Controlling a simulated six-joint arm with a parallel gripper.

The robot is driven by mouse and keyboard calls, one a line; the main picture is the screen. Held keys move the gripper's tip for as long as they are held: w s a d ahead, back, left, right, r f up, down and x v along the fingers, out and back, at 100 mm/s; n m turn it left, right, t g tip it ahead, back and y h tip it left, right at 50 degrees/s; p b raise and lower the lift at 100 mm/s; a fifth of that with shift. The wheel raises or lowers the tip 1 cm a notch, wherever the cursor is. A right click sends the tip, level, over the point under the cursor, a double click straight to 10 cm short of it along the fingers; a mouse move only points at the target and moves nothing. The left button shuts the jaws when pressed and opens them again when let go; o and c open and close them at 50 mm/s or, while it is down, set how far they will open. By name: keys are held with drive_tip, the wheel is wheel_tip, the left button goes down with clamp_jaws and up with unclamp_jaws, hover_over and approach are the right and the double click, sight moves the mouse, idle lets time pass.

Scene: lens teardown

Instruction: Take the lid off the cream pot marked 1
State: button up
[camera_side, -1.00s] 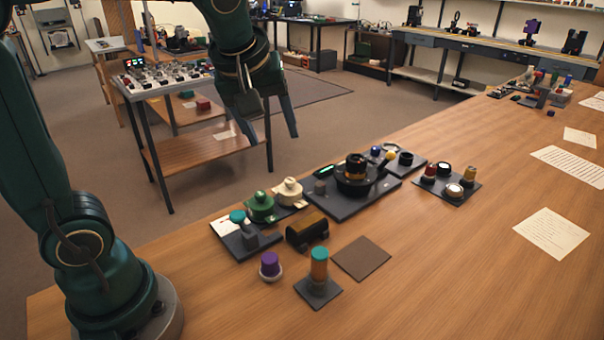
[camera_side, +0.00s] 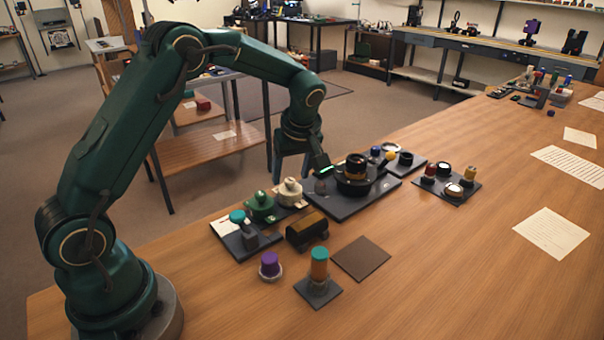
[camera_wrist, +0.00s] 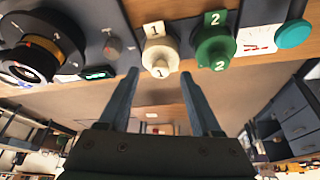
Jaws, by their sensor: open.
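The cream pot marked 1 (camera_side: 289,194) stands on the table next to the green pot marked 2 (camera_side: 261,206). Its knobbed lid is on. In the wrist view the cream pot (camera_wrist: 160,55) lies just beyond and between my fingertips, with the green pot (camera_wrist: 214,50) on its right. Number cards 1 and 2 lie beside the pots. My gripper (camera_side: 294,176) is open and empty, just behind the cream pot in the side view. In the wrist view my gripper (camera_wrist: 159,78) has its fingers well apart, apparently touching nothing.
A dark plate with a black lens (camera_side: 354,172) stands right of the pots. A brown mat (camera_side: 361,258) is bare.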

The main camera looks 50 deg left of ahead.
drive_tip(key=shift+x, duration=0.75)
clamp_jaws()
